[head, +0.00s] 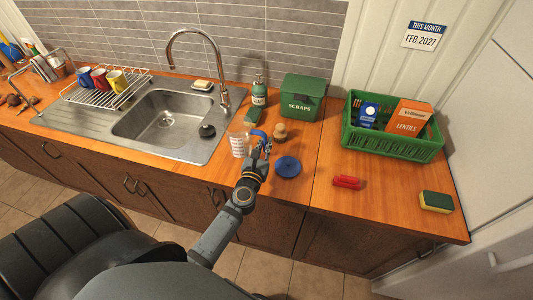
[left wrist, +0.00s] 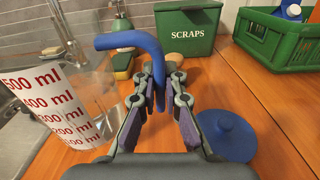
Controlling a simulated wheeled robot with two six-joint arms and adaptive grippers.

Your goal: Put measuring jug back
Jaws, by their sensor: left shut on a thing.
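The measuring jug (head: 238,145) is clear, with red ml marks on a white band and a blue handle. It is at the counter by the sink's right edge. In the left wrist view the jug (left wrist: 62,105) is at the left, and its blue handle (left wrist: 130,41) runs between the fingers. My left gripper (head: 263,148) is shut on that handle, just right of the jug's body; it also shows in the left wrist view (left wrist: 160,88). I cannot tell whether the jug's base touches the counter. My right gripper is not in view.
A blue lid (head: 288,166) lies right of the gripper. A wooden-topped item (head: 280,132), green bottle (head: 259,92) and scraps bin (head: 303,97) stand behind. The sink (head: 165,117) is left. A green crate (head: 392,144), red object (head: 347,182) and sponge (head: 436,201) are right.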

